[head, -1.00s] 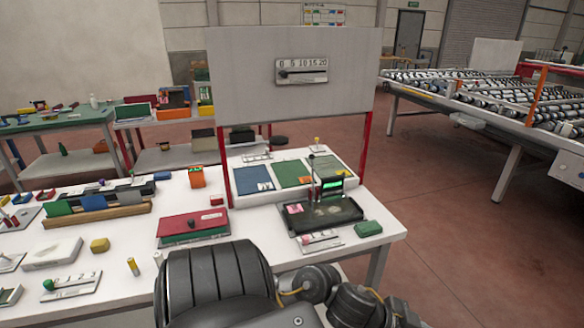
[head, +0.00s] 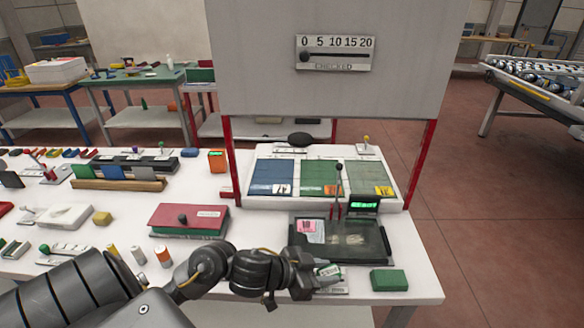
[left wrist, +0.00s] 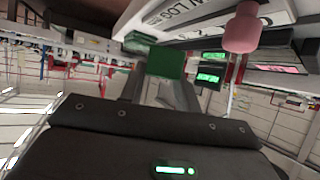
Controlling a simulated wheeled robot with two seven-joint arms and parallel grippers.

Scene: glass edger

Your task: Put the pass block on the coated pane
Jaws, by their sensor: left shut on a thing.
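My left gripper (head: 314,272) is just in front of the dark tray. In the left wrist view its fingers are shut on a green block (left wrist: 165,62); only a small green edge shows at the fingertips in the head view. A second green block (head: 388,279) lies on the table to the right of my gripper. A blue pane (head: 272,177), a green pane (head: 321,176) and a grey-green pane (head: 366,177) lie in a white rack behind the dark tray. I cannot tell which is coated. My right gripper is not in view.
A grey board on red posts (head: 430,150) stands over the rack. A red box (head: 188,221) lies to the left. A pink knob (left wrist: 242,28) is close to my wrist camera.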

